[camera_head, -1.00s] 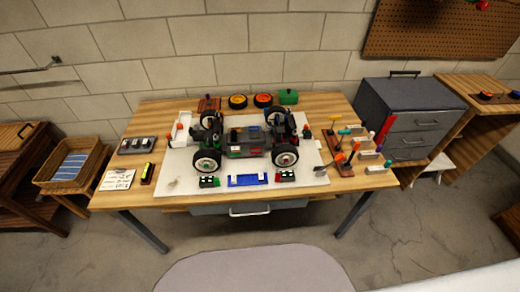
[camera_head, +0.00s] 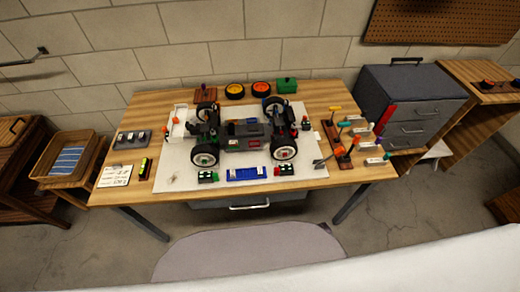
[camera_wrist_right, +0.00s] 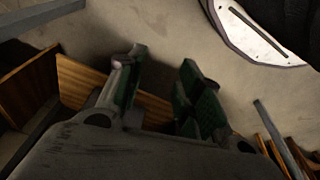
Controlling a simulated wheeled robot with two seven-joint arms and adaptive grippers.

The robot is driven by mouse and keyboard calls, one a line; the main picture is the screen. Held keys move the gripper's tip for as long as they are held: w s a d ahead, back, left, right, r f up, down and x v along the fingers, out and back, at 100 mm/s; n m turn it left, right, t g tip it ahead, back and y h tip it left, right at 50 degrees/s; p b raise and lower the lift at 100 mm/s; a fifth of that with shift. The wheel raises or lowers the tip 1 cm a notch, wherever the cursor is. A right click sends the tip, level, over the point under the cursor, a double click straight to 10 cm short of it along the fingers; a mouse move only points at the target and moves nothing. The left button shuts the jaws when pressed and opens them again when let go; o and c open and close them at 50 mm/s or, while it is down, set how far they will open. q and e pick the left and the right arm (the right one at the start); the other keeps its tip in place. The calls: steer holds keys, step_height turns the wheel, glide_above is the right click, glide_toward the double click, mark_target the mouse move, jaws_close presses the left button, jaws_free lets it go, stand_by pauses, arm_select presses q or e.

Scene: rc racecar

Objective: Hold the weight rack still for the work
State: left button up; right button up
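A dark grey rack (camera_head: 134,139) with several small pale pieces stands on the left part of the wooden table; it may be the weight rack, but it is too small to be sure. The RC car (camera_head: 244,138) stands on its wheels on a pale mat in the table's middle. Neither gripper shows in the head view, and nothing there touches the rack. In the right wrist view my right gripper (camera_wrist_right: 158,88) has its green-padded fingers apart with nothing between them. The rack does not show there. My left gripper is in no view.
A blue tray (camera_head: 246,174) lies at the mat's front edge. A tool rack (camera_head: 342,150) stands on the table's right part. A white card (camera_head: 114,176) and a black-and-yellow tool (camera_head: 144,168) lie in front of the grey rack. A grey drawer cabinet (camera_head: 412,105) is at the right.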

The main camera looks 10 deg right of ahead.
steer(key=w+a+r+n+t+y+p, duration=0.1)
steer(key=w+a+r, duration=0.3)
steer(key=r, duration=1)
steer(key=w+a+r+n+p, duration=0.2)
steer(key=w+a+r, duration=0.15)
steer(key=r, duration=0.95)
steer(key=w+a+r+n+g+y, duration=0.1)
steer(key=w+a+r+n+y, duration=0.3)
steer(key=a+r+n, duration=0.85)
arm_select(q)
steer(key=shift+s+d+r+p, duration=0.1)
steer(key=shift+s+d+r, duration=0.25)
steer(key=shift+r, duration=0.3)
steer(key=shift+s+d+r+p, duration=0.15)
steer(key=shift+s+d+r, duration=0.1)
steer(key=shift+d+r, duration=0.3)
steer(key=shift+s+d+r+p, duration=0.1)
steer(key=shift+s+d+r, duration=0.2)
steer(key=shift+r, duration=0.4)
arm_select(e)
steer(key=w+d+f+n+g+h, duration=0.2)
steer(key=w+n+h, duration=0.3)
steer(key=w+n, duration=0.5)
steer(key=shift+w+n, duration=0.35)
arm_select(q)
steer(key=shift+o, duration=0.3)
arm_select(e)
steer(key=shift+f, duration=0.1)
